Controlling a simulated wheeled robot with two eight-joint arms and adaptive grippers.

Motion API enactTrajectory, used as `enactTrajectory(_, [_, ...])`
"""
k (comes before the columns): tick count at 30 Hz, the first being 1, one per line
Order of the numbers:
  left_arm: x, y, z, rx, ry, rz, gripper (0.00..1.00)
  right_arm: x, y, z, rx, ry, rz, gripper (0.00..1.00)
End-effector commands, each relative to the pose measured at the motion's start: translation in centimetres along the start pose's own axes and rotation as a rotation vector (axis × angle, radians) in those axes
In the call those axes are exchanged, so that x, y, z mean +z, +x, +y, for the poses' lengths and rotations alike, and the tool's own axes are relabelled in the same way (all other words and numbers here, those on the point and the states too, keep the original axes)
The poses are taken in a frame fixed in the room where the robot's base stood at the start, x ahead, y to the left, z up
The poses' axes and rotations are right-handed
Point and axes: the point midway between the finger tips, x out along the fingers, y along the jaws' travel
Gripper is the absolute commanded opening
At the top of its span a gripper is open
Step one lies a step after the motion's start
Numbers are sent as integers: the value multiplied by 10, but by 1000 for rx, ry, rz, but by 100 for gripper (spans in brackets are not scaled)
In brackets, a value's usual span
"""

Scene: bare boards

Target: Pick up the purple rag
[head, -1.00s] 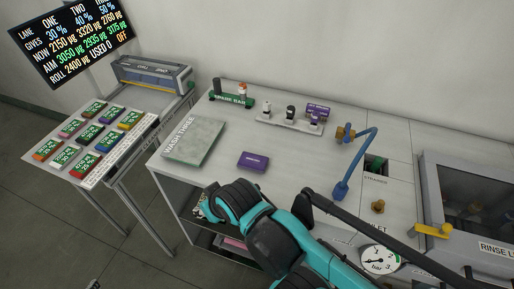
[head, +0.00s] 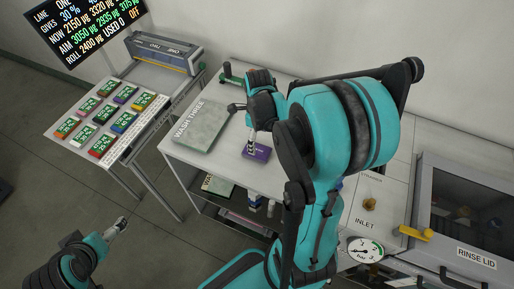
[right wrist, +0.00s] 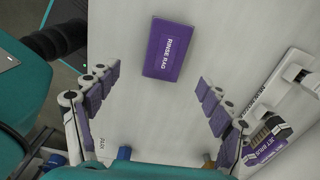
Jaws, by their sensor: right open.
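The purple rag (head: 261,152), a flat block-like piece lettered "RINSE RAG", lies on the pale bench top. The right wrist view shows it (right wrist: 165,48) whole, just beyond my fingertips. My right gripper (right wrist: 157,80) is open and empty, with its two fingers spread wide on either side of the line toward the rag. In the head view my right gripper (head: 250,143) is over the bench by the rag and covers part of it. My left gripper (head: 119,224) is low at the left, away from the bench; its jaws are too small to read.
A grey-green "WASH THREE" pad (head: 201,127) lies left of the rag. A holder with a purple-labelled brush (right wrist: 268,140) stands to the right in the wrist view. A table of coloured cards (head: 108,118) is at left; a rinse lid box (head: 468,205) is at right.

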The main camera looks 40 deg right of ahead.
Motion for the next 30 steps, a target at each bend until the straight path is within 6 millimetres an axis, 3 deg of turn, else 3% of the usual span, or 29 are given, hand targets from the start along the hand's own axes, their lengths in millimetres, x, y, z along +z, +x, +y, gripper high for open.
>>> enactTrajectory(15, [15,21,0,0,0,0,100,7,70,-9,2,14,1,80])
enactTrajectory(25, [15,21,0,0,0,0,100,7,76,-9,2,13,1,80])
enactTrajectory(26, [15,21,0,0,0,0,100,7,76,-9,2,13,1,75])
enactTrajectory(30, [15,21,0,0,0,0,100,7,76,-9,2,13,1,38])
